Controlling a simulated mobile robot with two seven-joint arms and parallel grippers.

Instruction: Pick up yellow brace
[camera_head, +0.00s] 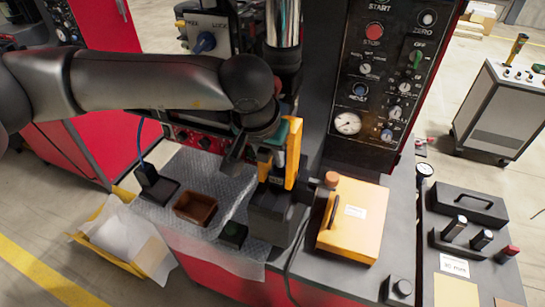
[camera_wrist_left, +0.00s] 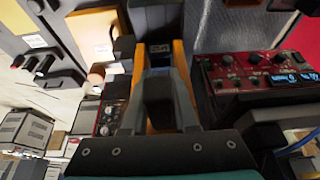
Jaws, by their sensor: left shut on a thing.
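The yellow brace (camera_head: 293,155) is a narrow upright piece above the dark block-like fixture (camera_head: 270,215) in the head view. My left gripper (camera_head: 271,165) is at the brace and shut on it. In the left wrist view my left gripper (camera_wrist_left: 157,80) reaches away from the camera, with yellow parts of the brace (camera_wrist_left: 181,60) showing beside and behind the fingers. The fingers and a dark part hide much of the brace. Whether the brace still touches the fixture is unclear. My right gripper is not in view.
A yellow box (camera_head: 353,220) with a black handle stands right of the fixture. A brown tray (camera_head: 196,207) lies to the left on bubble wrap. The control panel (camera_head: 385,75) with knobs and a gauge rises behind. A black case (camera_head: 468,205) is at the right.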

